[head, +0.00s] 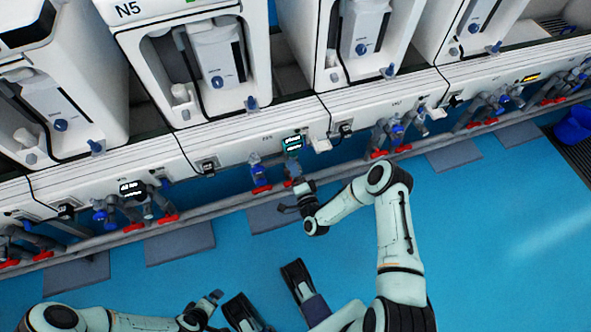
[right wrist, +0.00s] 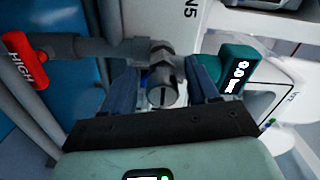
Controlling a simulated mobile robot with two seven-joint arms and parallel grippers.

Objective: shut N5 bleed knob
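The N5 unit (head: 200,60) stands at the top left of the head view, with its valve group (head: 259,172) on the rail below. In the right wrist view a grey metal knob (right wrist: 163,90) with a slotted end sits on the pipework, with the N5 lettering behind it. I take it for the bleed knob. My right gripper (right wrist: 164,98) has its two dark blue fingers apart, one on each side of this knob, with narrow gaps showing. In the head view the right gripper (head: 298,193) is at the N5 valves and partly hides them. My left gripper (head: 214,299) is low, far from the valves; its opening is unclear.
A teal gauge (right wrist: 238,70) is close beside the right finger. A red lever (right wrist: 24,60) marked HIGH is at the left of the wrist view. A long pipe rail (head: 225,202) runs below the panels.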

